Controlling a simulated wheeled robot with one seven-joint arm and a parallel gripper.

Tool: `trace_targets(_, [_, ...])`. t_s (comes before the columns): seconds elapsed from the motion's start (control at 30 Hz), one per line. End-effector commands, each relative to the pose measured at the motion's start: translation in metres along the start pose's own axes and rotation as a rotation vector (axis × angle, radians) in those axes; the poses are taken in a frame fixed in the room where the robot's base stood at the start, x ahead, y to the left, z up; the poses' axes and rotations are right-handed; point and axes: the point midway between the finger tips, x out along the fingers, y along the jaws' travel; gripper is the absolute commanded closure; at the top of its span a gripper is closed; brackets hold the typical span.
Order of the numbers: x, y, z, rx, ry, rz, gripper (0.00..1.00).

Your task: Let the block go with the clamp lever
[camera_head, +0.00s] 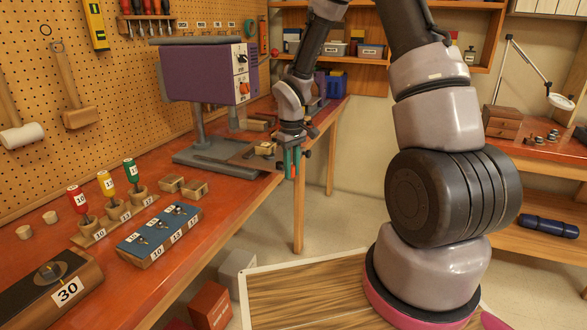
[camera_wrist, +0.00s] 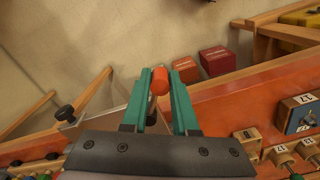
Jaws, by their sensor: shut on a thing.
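The purple drill press (camera_head: 208,72) stands on the bench at left, with a grey base plate (camera_head: 222,167). A small tan wooden block (camera_head: 265,148) sits by the right end of its table, close to my gripper (camera_head: 292,164). In the wrist view my gripper's green fingers (camera_wrist: 160,88) are shut on a red-orange knob (camera_wrist: 159,77), which looks like the clamp lever's end.
Numbered screwdrivers in wooden holders (camera_head: 111,216), a blue-topped block (camera_head: 160,232) and a box marked 30 (camera_head: 47,288) stand along the front of the bench. Red (camera_head: 211,304) and grey boxes (camera_head: 237,271) are on the floor below. A black knob (camera_wrist: 66,111) shows left of my fingers.

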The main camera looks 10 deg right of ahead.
Motion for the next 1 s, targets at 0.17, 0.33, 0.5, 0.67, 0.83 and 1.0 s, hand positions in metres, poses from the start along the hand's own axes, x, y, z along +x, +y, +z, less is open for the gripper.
trace_targets(0.17, [-0.001, -0.011, -0.004, 0.132, 0.003, 0.001, 1.00])
trace_targets(0.33, [-0.001, -0.023, -0.008, 0.292, 0.003, 0.000, 1.00])
trace_targets(0.5, [-0.001, -0.033, -0.014, 0.453, 0.003, 0.000, 1.00])
trace_targets(0.67, [-0.001, -0.041, -0.021, 0.596, 0.003, 0.000, 1.00])
trace_targets(0.83, [-0.001, -0.047, -0.028, 0.730, 0.002, -0.001, 1.00])
trace_targets(1.0, [-0.001, -0.051, -0.034, 0.830, 0.002, -0.001, 1.00])
